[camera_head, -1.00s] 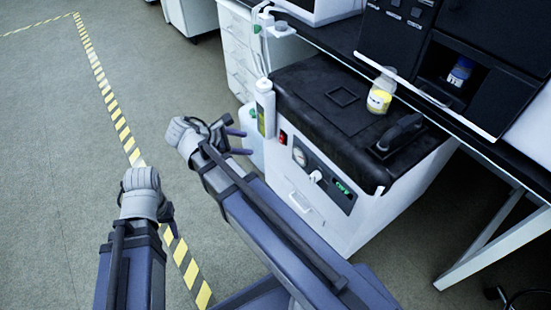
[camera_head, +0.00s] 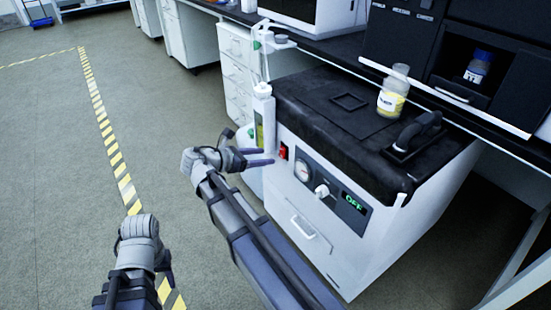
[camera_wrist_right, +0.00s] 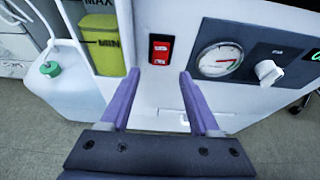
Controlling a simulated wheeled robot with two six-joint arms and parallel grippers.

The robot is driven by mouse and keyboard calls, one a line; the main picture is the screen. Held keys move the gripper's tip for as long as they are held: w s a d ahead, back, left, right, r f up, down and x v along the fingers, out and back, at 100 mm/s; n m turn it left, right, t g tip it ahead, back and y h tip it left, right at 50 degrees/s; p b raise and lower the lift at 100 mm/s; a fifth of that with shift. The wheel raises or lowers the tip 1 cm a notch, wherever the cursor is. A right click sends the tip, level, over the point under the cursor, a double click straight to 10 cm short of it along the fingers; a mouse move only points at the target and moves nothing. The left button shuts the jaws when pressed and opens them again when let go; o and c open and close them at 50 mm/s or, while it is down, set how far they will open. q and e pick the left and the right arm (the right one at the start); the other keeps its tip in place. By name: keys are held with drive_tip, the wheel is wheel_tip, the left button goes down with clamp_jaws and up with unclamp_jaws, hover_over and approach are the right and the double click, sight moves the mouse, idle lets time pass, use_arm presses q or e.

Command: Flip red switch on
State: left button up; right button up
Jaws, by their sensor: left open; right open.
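The red switch (camera_head: 284,152) is a small rocker in a black frame on the front of the white machine (camera_head: 318,245), left of the round gauge. In the right wrist view the red switch (camera_wrist_right: 161,49) lies ahead of and between my two purple fingertips. My right gripper (camera_head: 273,157) is open and empty, its fingers pointing at the panel just left of the switch in the head view. I cannot tell whether it touches. The green display (camera_head: 355,204) appears to read OFF. My left gripper (camera_head: 167,270) is open, low at the left, away from the machine.
A gauge (camera_wrist_right: 217,60) and a white knob (camera_wrist_right: 268,72) sit right of the switch. A container with yellow-green liquid (camera_wrist_right: 105,50) stands close on the left, above a white jug (camera_wrist_right: 62,92). Floor at left is clear.

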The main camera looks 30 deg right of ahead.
sight(281, 155)
drive_tip(key=b+x, duration=0.1)
drive_tip(key=x, duration=0.5)
drive_tip(key=shift+f+b, duration=0.1)
drive_tip(key=shift+b, duration=0.3)
clamp_jaws()
